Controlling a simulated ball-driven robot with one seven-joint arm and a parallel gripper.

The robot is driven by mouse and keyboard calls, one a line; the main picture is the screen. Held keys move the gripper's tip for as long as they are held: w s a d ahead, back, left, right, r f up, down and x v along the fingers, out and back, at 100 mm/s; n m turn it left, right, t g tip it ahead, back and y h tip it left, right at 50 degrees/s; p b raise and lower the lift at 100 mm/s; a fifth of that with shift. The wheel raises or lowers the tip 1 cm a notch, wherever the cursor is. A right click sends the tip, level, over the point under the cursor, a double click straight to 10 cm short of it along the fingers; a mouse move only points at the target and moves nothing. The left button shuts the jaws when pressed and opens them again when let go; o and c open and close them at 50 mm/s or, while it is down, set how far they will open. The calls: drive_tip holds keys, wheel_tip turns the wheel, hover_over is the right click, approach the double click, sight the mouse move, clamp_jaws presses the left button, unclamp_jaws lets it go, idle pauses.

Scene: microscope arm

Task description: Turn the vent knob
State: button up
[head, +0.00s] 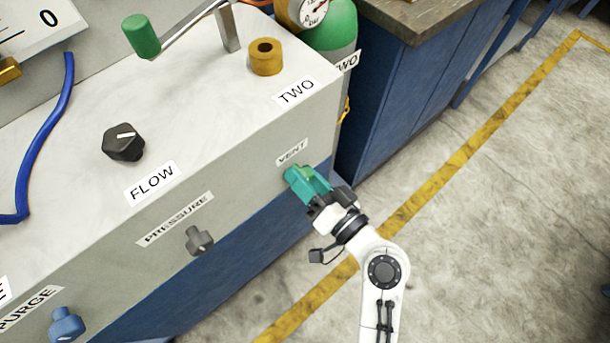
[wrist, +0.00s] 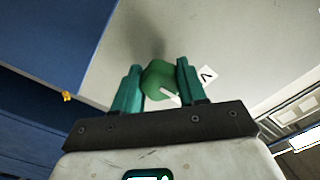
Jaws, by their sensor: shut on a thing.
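The green vent knob shows in the wrist view (wrist: 158,82), on the front face of the grey cabinet, with a white pointer mark near its lower edge. In the head view it is mostly hidden by my gripper (head: 308,182), just below the VENT label (head: 292,152). My gripper also shows in the wrist view (wrist: 160,85). Its two teal fingers are on either side of the knob, shut on it.
The cabinet front also bears a grey PRESSURE knob (head: 199,241) and a blue PURGE knob (head: 66,324). On top are a black FLOW knob (head: 123,143) and a brass ring (head: 265,57). A blue bench (head: 400,90) stands to the right. Open floor lies at the lower right.

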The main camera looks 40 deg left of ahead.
drive_tip(key=shift+m, duration=0.3)
drive_tip(key=o, duration=1.1)
drive_tip(key=shift+c, duration=0.2)
drive_tip(key=shift+d, duration=0.1)
drive_tip(key=d, duration=1)
drive_tip(key=shift+s+d, duration=0.3)
drive_tip(key=shift+s, duration=0.1)
drive_tip(key=s+d+f+m+t+h, duration=0.15)
drive_tip(key=d+f+h, duration=0.45)
drive_tip(key=d, duration=0.6)
drive_tip(key=s+d+f+m+h, duration=0.1)
drive_tip(key=d+f+m+h, duration=0.1)
drive_tip(key=d+f+h, duration=0.7)
drive_tip(key=s+d+r+m+g+h, duration=0.1)
drive_tip(key=s+d+r+m+h, duration=0.15)
drive_tip(key=s+d, duration=0.4)
drive_tip(key=s+d+r+m+g+h, duration=0.1)
drive_tip(key=s+d+m, duration=0.2)
drive_tip(key=d, duration=0.7)
wheel_tip(320, 180, up, 16)
drive_tip(key=w+p, duration=0.1)
drive_tip(key=p, duration=1.4)
drive_tip(key=shift+a+n+p, duration=0.2)
drive_tip(key=shift+n+p, duration=0.1)
drive_tip(key=shift+p, duration=0.1)
